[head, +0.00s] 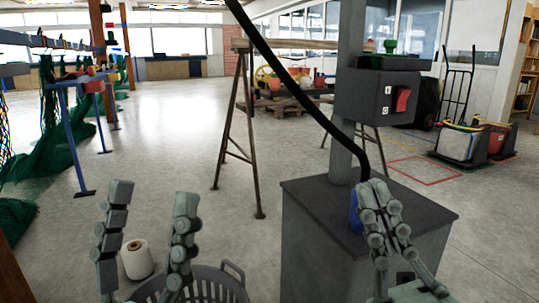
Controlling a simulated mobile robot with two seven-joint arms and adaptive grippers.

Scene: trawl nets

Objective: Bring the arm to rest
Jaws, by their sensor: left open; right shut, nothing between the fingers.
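My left gripper (150,193) is at the lower left, fingers pointing up and spread apart, with nothing between them. It stands in front of a dark basket and a spool on the floor. My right gripper (375,185) is at the lower right, its fingertips together and empty. It is in front of a grey cabinet and overlaps the cabinet's top in the picture. Whether it touches the cabinet, I cannot tell. It partly hides a blue object (355,212) there.
The grey cabinet (310,240) carries a post with a switch box (372,97) and red rocker switch (401,100). The basket (232,283) and white spool (137,259) are low left. A trestle (236,130) stands behind. Open floor lies mid-left.

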